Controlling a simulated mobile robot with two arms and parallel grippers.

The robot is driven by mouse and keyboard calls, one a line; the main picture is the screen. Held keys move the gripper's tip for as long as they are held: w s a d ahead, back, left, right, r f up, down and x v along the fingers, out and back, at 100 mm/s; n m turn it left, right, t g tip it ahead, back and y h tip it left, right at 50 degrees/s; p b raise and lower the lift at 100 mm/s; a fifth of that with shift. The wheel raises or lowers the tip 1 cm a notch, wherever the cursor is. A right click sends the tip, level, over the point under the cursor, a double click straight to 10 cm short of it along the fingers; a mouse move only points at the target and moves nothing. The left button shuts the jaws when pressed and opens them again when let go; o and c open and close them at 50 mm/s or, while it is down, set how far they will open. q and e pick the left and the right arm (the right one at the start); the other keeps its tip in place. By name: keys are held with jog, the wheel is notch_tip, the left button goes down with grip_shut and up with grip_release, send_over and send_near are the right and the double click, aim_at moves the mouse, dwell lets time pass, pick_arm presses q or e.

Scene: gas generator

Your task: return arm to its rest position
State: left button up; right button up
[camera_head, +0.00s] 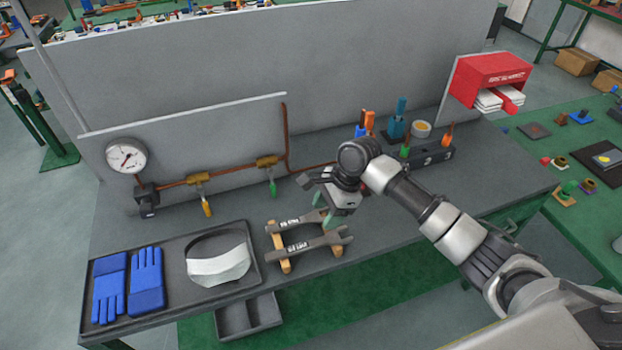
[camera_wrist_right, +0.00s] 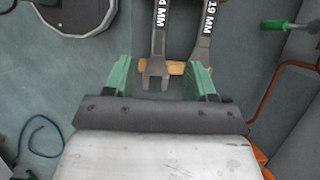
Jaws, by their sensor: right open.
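My right arm (camera_head: 455,232) comes in from the right and reaches over the grey workbench (camera_head: 330,160). My right gripper (camera_head: 325,210) is open, just above the right ends of two grey wrenches. In the right wrist view my gripper (camera_wrist_right: 160,80) has its green fingers apart. The open end of one wrench (camera_wrist_right: 158,50) appears between them, and the wrench marked 19 MM (camera_wrist_right: 202,45) lies beside it. Both wrenches (camera_head: 315,243) rest on a wooden holder (camera_head: 284,266). The gripper seems apart from them. My left gripper is out of view.
A dark tray (camera_head: 170,312) with blue gloves (camera_head: 147,280) and a white-fronted visor (camera_head: 218,268) lies left. A gauge (camera_head: 126,157) and pipe with valves (camera_head: 270,182) stand behind. A tool holder (camera_head: 430,158) and red box (camera_head: 490,75) are at the right.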

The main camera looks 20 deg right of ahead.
jog(key=shift+a, duration=0.1)
jog(key=s+a+f+n+t, duration=0.1)
jog(key=s+a+f+n, duration=0.2)
jog(key=s+n, duration=0.35)
jog(key=s+a+f+n+t, duration=0.1)
jog(key=s+a+f+n, duration=0.15)
jog(key=s+n, duration=0.4)
jog(key=s+d+r+n+t+h, duration=0.1)
jog(key=s+d+n+h, duration=0.2)
jog(key=s, duration=0.4)
jog(key=s+d+r+n+t+h, duration=0.1)
jog(key=s+d+r+n, duration=0.1)
jog(key=s+d+n, duration=0.4)
notch_tip(320, 180, down, 28)
jog(key=s+a+m+g+b, duration=0.1)
jog(key=a+m+g+b, duration=0.1)
jog(key=b, duration=0.2)
jog(key=s+d+f+g+b, duration=0.1)
jog(key=s+d+f+b, duration=0.1)
jog(key=s+f, duration=1.4)
notch_tip(320, 180, down, 5)
jog(key=shift+s+d+r+h+b, duration=0.2)
jog(key=shift+s+d+h+b, duration=0.15)
jog(key=shift+d, duration=0.25)
